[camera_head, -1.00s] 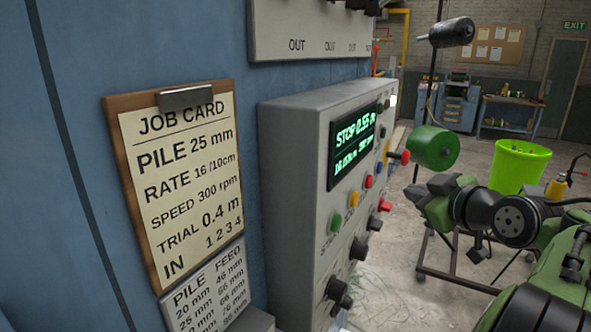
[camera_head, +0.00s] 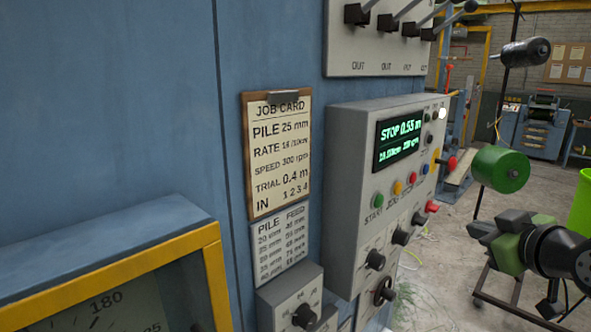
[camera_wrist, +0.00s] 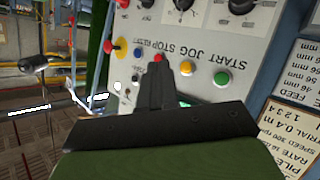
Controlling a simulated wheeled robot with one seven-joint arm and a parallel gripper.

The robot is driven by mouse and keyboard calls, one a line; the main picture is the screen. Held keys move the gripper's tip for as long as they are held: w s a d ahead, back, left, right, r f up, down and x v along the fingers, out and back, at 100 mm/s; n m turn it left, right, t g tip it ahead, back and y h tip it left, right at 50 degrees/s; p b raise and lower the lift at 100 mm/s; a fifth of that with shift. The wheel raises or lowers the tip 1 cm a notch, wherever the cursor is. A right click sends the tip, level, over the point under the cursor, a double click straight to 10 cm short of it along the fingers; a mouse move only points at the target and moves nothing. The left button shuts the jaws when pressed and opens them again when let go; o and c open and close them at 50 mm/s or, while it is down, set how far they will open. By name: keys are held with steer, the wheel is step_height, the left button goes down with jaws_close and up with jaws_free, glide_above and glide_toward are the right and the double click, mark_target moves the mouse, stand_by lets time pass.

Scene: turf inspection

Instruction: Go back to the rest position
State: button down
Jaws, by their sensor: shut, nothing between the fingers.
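My gripper (camera_wrist: 157,82) shows in the wrist view as two dark fingers closed together, with nothing between them. They point toward the grey control panel, which appears upside down there, and overlap the row of coloured buttons. I cannot tell any contact. In the head view my arm (camera_head: 560,250) reaches in from the right edge, to the right of the control panel (camera_head: 345,150). The panel's green display (camera_head: 398,142) reads STOP 0.55 m.
A job card (camera_head: 276,160) hangs on the blue cabinet, left of the panel. A yellow-framed gauge (camera_head: 105,300) is at lower left. Several levers (camera_head: 400,25) project above the panel. A green roller (camera_head: 500,169) and a bright green bin (camera_head: 583,205) stand to the right. Some floor (camera_head: 550,135) behind is open.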

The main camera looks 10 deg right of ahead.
steer(key=s+a+f+m+g+y, duration=0.15)
steer(key=a+f, duration=0.25)
steer(key=a, duration=0.5)
steer(key=s+a+f+g+y, duration=0.1)
steer(key=s+a+f+g, duration=0.25)
steer(key=a, duration=0.55)
steer(key=s+a+f+m+g+h, duration=0.1)
steer(key=s+a+f+m+g, duration=0.1)
steer(key=s+f, duration=0.7)
steer(key=s+a+g, duration=0.1)
steer(key=s+a, duration=0.1)
steer(key=s, duration=0.1)
steer(key=shift+s+a+f, duration=0.2)
steer(key=shift+a+f, duration=0.15)
steer(key=shift+f, duration=0.05)
steer(key=shift+s+h, duration=0.1)
steer(key=shift+h, duration=0.15)
steer(key=c, duration=1.8)
jaws_free()
